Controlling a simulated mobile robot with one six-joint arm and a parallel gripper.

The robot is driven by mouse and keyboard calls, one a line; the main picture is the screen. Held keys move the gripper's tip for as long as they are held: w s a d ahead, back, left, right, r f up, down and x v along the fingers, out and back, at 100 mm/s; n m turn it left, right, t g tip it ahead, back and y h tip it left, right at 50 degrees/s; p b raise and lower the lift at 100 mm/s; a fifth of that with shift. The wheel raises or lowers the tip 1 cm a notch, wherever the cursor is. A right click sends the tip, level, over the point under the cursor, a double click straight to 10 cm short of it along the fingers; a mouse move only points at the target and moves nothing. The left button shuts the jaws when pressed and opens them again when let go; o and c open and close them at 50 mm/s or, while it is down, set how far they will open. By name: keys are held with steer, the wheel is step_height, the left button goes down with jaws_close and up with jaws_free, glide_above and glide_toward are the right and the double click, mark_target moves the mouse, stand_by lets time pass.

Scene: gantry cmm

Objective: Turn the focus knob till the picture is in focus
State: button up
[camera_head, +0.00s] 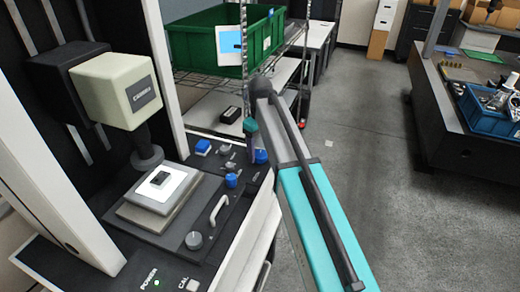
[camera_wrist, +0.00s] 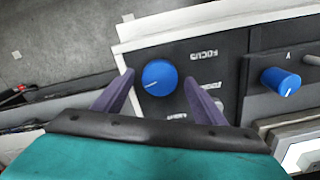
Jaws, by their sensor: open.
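The focus knob (camera_wrist: 158,77) is a round blue knob on a dark panel in the wrist view, beside an upside-down FOCUS label (camera_wrist: 205,57). Its white pointer line runs toward the lower left. My gripper (camera_wrist: 160,80) is open, with one purple finger on each side of the knob; gaps show, and contact cannot be told. In the head view the gripper (camera_head: 250,148) is at the panel's right end, by a blue knob (camera_head: 261,157). The machine's cream head (camera_head: 116,90) and lens stand over a stage with a white plate (camera_head: 160,187).
A second blue knob (camera_wrist: 281,82) is right of the focus knob in the wrist view. The panel also has a grey knob (camera_head: 194,240) and a metal handle (camera_head: 218,212). A green crate (camera_head: 205,45) stands on a wire rack behind. Open floor lies right of my arm.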

steer(key=shift+f, duration=0.35)
steer(key=c, duration=1)
steer(key=shift+c, duration=0.2)
steer(key=shift+m, duration=0.5)
steer(key=m, duration=0.8)
steer(key=shift+m, duration=0.3)
